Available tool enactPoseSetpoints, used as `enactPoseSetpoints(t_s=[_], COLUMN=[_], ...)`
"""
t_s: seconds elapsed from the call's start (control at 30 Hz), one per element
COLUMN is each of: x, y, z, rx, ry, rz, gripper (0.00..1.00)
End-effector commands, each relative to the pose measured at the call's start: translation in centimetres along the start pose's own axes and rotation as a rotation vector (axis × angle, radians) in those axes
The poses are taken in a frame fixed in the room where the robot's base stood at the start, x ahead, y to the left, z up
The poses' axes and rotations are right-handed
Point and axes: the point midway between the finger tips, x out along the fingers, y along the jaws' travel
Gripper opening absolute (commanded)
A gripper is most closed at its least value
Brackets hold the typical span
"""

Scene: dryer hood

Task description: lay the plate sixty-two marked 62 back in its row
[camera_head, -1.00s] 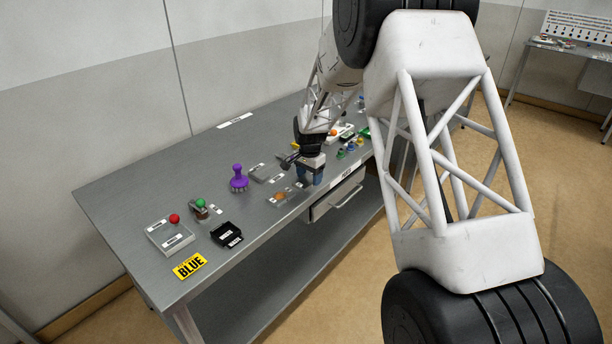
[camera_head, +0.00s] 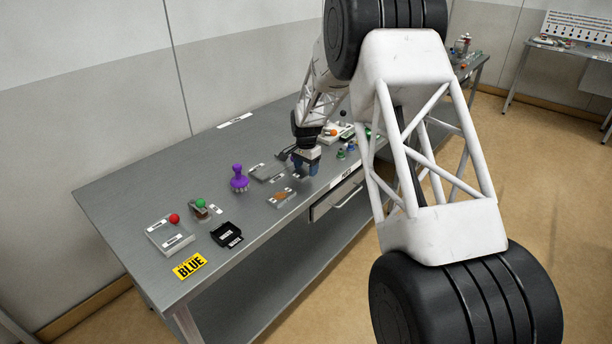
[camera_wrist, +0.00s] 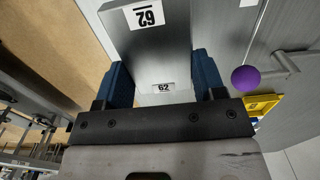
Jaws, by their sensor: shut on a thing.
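My gripper (camera_head: 305,166) is over the front part of the grey bench, right of the purple knob-topped object. In the wrist view, my gripper (camera_wrist: 162,82) has its blue fingers on either side of a grey plate (camera_wrist: 145,50) and is shut on it. A large white label reading 62 shows at the plate's upper end. In the head view the plate cannot be made out.
Several small items crowd right of my gripper. The bench's back left is clear.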

Motion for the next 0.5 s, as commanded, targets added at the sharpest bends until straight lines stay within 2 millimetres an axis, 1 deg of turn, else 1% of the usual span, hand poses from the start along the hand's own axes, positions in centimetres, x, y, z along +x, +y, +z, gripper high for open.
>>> enactPoseSetpoints(t_s=[0.13,0.33,0.5], x=[1.0,3.0,3.4], y=[0.0,0.0,0.0], z=[0.0,0.0,0.0], rx=[0.000,0.000,0.000], ry=[-0.001,0.000,0.000], rz=[0.001,0.001,0.000], gripper=[0.33,0.33,0.33])
